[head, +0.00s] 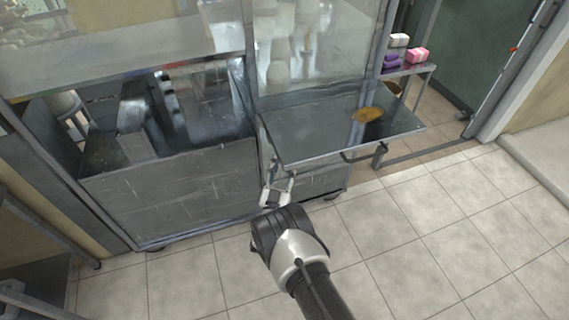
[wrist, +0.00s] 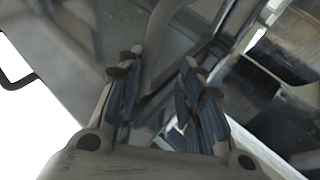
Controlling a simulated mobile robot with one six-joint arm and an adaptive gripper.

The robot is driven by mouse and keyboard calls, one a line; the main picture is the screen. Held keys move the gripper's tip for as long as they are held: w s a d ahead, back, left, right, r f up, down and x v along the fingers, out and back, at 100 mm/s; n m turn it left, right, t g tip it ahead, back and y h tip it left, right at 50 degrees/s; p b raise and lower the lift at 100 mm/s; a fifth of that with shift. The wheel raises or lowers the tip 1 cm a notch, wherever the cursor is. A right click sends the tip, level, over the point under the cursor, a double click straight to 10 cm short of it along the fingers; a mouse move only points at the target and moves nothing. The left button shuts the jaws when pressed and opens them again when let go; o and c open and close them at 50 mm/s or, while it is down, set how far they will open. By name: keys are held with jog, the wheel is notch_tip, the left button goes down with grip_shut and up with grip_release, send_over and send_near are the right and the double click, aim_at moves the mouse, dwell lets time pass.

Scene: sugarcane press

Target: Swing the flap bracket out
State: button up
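The grey metal flap (head: 310,128) sticks out level from the right part of the press cart in the head view. My gripper (head: 275,190) is low at the cart's front, just below the flap's near left corner. In the wrist view my gripper (wrist: 159,62) has its two fingers apart. A curved grey bar (wrist: 168,38), possibly the flap bracket, shows beyond and between the fingertips. I cannot tell whether it touches them. The bracket cannot be made out clearly in the head view, where my gripper and the flap's edge crowd that spot.
The cart's lower metal panel (head: 175,195) is left of my gripper. A side shelf (head: 405,72) holds pink and purple packs. The tiled floor (head: 430,235) is clear at right.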

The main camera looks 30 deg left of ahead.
jog(key=v, duration=1.2)
jog(key=shift+d+f, duration=0.1)
